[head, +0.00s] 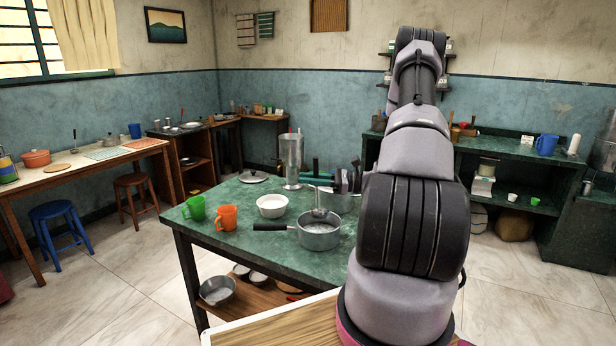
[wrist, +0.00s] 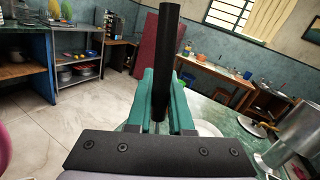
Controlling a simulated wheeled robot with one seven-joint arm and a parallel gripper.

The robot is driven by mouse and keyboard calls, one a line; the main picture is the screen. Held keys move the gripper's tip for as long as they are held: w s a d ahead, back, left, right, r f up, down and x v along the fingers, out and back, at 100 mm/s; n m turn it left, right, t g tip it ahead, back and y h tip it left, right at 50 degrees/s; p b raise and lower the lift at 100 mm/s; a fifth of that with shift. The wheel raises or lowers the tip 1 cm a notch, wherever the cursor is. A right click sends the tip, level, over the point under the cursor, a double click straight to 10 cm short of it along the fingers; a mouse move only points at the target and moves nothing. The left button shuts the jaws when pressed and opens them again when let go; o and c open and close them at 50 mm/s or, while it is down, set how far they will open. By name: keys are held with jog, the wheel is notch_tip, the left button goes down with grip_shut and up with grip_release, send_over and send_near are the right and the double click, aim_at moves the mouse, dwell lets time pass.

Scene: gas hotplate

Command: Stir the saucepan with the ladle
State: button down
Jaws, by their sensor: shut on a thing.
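The saucepan (head: 319,238) stands on the green table, its black handle pointing left. My gripper (head: 318,177) is above the saucepan, partly hidden by my arm. In the wrist view its teal fingers (wrist: 160,100) are shut on the ladle's black handle (wrist: 165,55), which stands about upright. The ladle (head: 318,200) reaches down from the gripper to the saucepan's far rim area. Its lower end is small and I cannot tell whether it touches the bottom.
A tall metal vessel (head: 291,160) and a lid (head: 253,177) are behind. The table's front left (head: 262,245) is clear.

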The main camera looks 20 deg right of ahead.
notch_tip(320, 180, down, 7)
jog(key=shift+r, duration=0.2)
dwell(0.5)
jog(key=shift+s+a, duration=0.1)
